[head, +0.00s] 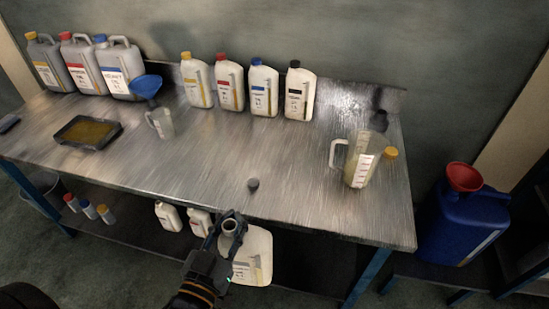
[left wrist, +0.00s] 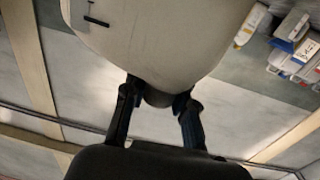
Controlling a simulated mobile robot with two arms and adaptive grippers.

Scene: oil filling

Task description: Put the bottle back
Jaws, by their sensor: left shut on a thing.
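My left gripper (head: 230,222) is shut on the neck of a white bottle (head: 254,256) in front of the table's near edge. The bottle's round top shows between the fingers, with no coloured cap seen on it. In the left wrist view the pale bottle body (left wrist: 150,40) fills the upper middle, and its dark neck sits between the two fingertips (left wrist: 157,95). A small dark cap-like piece (head: 253,184) lies on the metal table (head: 225,150) near its front edge. My right gripper is not in view.
Several white bottles (head: 230,85) with coloured caps stand at the table's back; grey jugs (head: 120,72) stand further left. A measuring jug (head: 360,165) is at the right. A dark tray (head: 88,132) is at the left. Small bottles (head: 168,216) stand below. The table's middle is clear.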

